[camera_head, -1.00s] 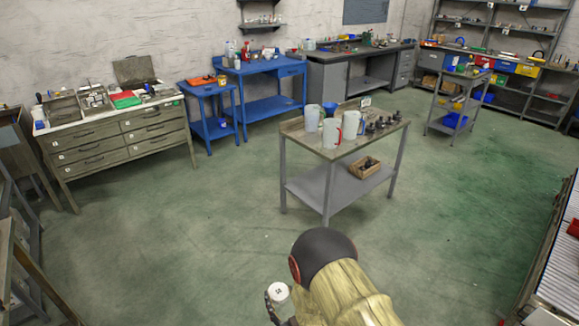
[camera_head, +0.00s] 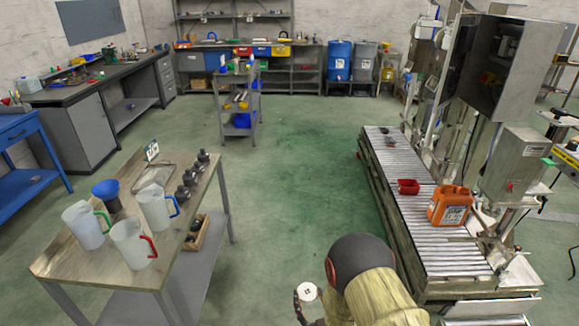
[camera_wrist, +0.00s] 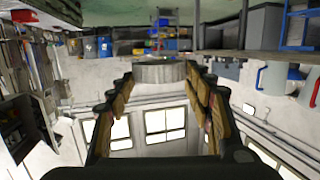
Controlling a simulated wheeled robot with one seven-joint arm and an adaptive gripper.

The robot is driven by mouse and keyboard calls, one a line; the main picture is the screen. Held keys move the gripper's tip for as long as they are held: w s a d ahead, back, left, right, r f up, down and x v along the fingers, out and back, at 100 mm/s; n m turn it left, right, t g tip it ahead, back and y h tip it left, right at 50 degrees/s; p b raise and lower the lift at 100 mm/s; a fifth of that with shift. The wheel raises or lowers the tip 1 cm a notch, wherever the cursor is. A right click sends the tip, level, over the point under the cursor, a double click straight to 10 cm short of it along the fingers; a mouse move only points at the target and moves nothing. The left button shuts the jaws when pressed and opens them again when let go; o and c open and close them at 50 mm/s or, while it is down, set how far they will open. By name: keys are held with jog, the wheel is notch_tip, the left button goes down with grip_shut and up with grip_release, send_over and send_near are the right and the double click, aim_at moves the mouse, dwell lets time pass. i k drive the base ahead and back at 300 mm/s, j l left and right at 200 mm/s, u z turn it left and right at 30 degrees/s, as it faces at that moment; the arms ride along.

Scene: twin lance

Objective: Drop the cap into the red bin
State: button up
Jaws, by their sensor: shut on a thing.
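The cap is a small white disc (camera_head: 307,291) with a dark mark on top, held in front of my arm at the bottom of the head view. My gripper (camera_head: 306,302) is shut on it, with one dark finger showing at its left side. In the wrist view the pale cap (camera_wrist: 160,74) sits between the fingertips of my gripper (camera_wrist: 160,84). A small red open bin (camera_head: 408,187) sits on the roller conveyor at the right, farther away than my gripper and apart from it. The inside of the bin is mostly hidden.
An orange canister (camera_head: 450,206) stands on the roller conveyor (camera_head: 435,252), nearer than the red bin. A worktable (camera_head: 112,262) with jugs and dark parts stands at the left. A grey cart (camera_head: 237,105) stands farther back. Green floor (camera_head: 290,180) between table and conveyor is clear.

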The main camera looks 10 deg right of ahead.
aim_at(407, 194)
jog(key=i+z, duration=0.3)
jog(key=i, duration=1.55)
jog(key=i+z, duration=0.4)
jog(key=i+j+z, duration=0.15)
jog(key=i+z, duration=0.2)
jog(key=i+j+z, duration=0.4)
jog(key=i+z, duration=0.45)
jog(key=i+j+z, duration=0.2)
jog(key=z, duration=0.25)
jog(key=i+j+z, duration=0.25)
jog(key=z, duration=0.2)
